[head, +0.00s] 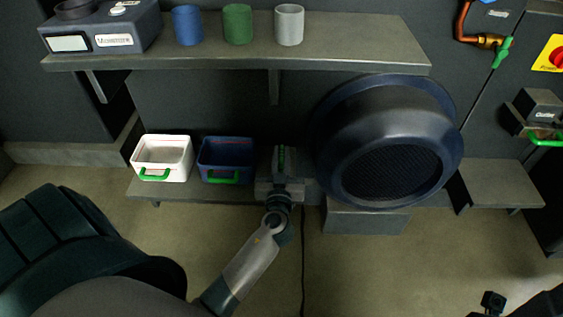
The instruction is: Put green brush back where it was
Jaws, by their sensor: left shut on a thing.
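My left gripper (281,170) is over the lower shelf, between the blue bin and the large dark blue round vessel. It is shut on a narrow green thing, which appears to be the green brush (282,157). Only a thin strip of the brush shows between the fingers. I cannot tell whether it touches the shelf. A small dark part (493,301) at the bottom right may belong to my right gripper; its fingers cannot be made out.
The lower shelf holds a white bin (163,153) and a blue bin (226,158), both with green handles. The dark blue vessel (385,130) stands close right of the gripper. The upper shelf (340,55) overhangs behind, with blue (187,25), green (237,24) and grey (289,25) cups.

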